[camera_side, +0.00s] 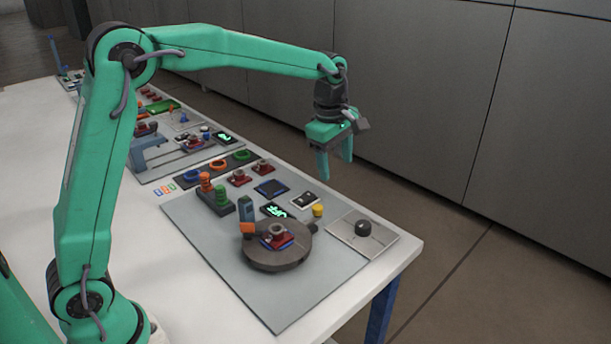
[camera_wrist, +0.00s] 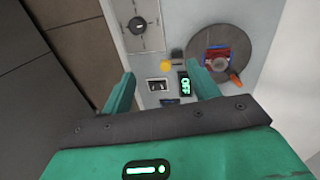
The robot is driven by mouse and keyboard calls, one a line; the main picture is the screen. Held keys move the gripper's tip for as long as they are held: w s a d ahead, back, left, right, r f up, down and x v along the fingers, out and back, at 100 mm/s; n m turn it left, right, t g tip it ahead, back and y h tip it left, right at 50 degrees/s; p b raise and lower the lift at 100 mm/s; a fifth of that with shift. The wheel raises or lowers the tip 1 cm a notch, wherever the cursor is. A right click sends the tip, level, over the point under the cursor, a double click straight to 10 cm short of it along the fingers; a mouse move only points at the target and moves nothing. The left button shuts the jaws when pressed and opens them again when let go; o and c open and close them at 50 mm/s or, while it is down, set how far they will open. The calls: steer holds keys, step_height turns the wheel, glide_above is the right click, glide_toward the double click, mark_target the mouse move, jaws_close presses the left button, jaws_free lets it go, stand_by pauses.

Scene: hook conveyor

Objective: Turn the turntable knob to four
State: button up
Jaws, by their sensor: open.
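A black round knob (camera_side: 363,228) sits on a pale square plate at the right corner of the table. In the wrist view the knob (camera_wrist: 137,25) is at the top, with a light mark on it; its number markings are too small to read. The grey turntable disc (camera_side: 262,258) lies to its left and carries a red and blue piece with a ring-like part (camera_side: 277,233). The disc (camera_wrist: 195,58) is at upper right in the wrist view. My gripper (camera_side: 335,168) is open and empty, pointing down, well above the panel and apart from the knob. Its fingers (camera_wrist: 163,75) show in the wrist view.
Near the turntable are a yellow button (camera_side: 318,210), a white switch box (camera_side: 305,200) and a small green-lit display (camera_side: 274,211). An orange pointer-like piece (camera_side: 247,228) stands at the disc's left edge. Green and orange pegs (camera_side: 220,197) stand behind. The panel's front is bare.

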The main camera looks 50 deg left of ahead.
mark_target(364, 224)
steer(key=w+d+f+n, duration=0.1)
steer(key=w+f+n, duration=0.1)
steer(key=w+f, duration=0.1)
steer(key=w+d+f+n+g, duration=0.1)
steer(key=w+f+n, duration=0.2)
steer(key=f, duration=0.2)
steer(key=w+d+f+n, duration=0.1)
steer(key=w+f+n, duration=0.2)
steer(key=f, duration=0.1)
steer(key=shift+f+g, duration=0.3)
steer(key=shift+g, duration=0.1)
steer(key=shift+f, duration=0.1)
steer(key=shift+f, duration=3.8)
steer(key=c, duration=1)
steer(key=shift+o, duration=0.2)
